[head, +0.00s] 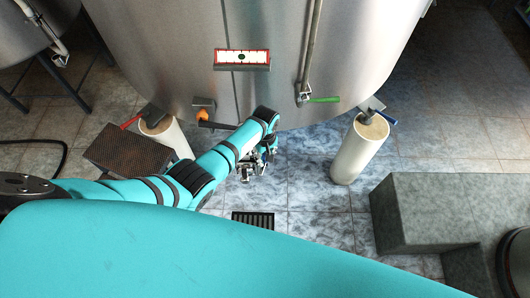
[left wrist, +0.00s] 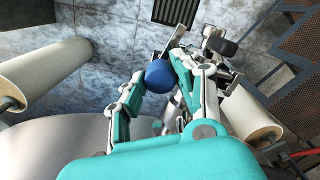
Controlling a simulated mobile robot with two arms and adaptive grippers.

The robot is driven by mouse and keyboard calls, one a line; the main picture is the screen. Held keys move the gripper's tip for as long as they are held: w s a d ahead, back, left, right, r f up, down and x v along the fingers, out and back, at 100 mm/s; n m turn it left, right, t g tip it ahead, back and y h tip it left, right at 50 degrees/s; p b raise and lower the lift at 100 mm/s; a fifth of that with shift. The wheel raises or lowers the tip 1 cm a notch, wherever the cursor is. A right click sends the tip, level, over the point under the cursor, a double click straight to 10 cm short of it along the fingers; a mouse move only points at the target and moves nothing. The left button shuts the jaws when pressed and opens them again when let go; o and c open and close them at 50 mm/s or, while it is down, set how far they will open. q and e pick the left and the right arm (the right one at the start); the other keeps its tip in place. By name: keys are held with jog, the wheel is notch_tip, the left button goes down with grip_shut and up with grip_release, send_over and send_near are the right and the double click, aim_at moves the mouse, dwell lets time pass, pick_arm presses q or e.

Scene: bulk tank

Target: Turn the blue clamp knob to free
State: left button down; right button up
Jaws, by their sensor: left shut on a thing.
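The blue clamp knob (left wrist: 159,76) is a round blue ball in the middle of the left wrist view. My left gripper (left wrist: 162,68) has its fingers on both sides of it and is shut on it. Metal clamp parts show beside and beyond the knob, partly covered by the fingers. In the head view my left gripper (head: 256,163) is low in front of the tank (head: 170,60), above the tiled floor. There the knob is hidden by my arm and gripper. I cannot tell the knob's turn angle. My right gripper is not in view.
Pale pillars stand at left (head: 170,138) and right (head: 358,150) under the tank. Levers with red (head: 131,121), green (head: 323,100) and blue (head: 384,117) handles stick out near it. A brown step (head: 128,150) is left, a grey block (head: 430,205) right. A floor drain (head: 254,220) lies nearer.

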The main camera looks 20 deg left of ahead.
pick_arm(q)
jog(key=shift+n+p, duration=0.35)
jog(key=shift+n, duration=1.25)
jog(key=c, duration=0.9)
grip_release()
jog(key=shift+c, duration=0.2)
jog(key=shift+r, duration=0.5)
notch_tip(320, 180, up, 11)
